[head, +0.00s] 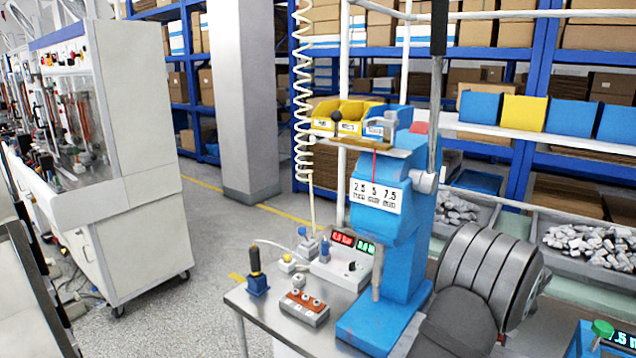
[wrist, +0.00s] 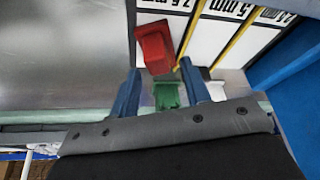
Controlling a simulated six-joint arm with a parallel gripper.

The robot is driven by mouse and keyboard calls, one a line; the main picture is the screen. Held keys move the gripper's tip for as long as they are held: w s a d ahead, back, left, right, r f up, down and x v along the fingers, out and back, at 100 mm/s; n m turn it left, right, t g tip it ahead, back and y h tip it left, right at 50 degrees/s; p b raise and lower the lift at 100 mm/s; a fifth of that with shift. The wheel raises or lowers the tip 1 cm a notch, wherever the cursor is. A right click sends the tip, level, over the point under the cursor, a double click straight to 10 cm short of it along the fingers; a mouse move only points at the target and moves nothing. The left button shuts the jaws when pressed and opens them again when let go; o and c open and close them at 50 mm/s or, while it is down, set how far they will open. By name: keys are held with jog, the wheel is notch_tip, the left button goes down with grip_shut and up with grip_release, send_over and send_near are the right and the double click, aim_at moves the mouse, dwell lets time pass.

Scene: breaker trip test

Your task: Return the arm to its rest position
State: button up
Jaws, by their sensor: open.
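My gripper (wrist: 159,72) shows in the wrist view as two blue fingers, spread apart. Nothing is clearly held between them. A green piece (wrist: 168,95) shows between the fingers near the gripper's base, and a red piece (wrist: 153,48) lies just beyond the tips. I cannot tell whether a finger touches either one. In the head view, a large grey rounded joint and a dark link of my arm fill the lower right; the fingers are not visible there.
A blue press (head: 402,245) with a tall lever stands on the metal table (head: 262,322), beside small devices and a red-and-green display box (head: 341,263). A green knob (head: 602,328) is at lower right. White labelled lanes (wrist: 215,35) lie past the fingers. Open floor is left.

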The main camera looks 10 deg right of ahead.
jog(key=shift+x, duration=1)
jog(key=shift+w+d+r, duration=0.1)
jog(key=shift+r, duration=1.65)
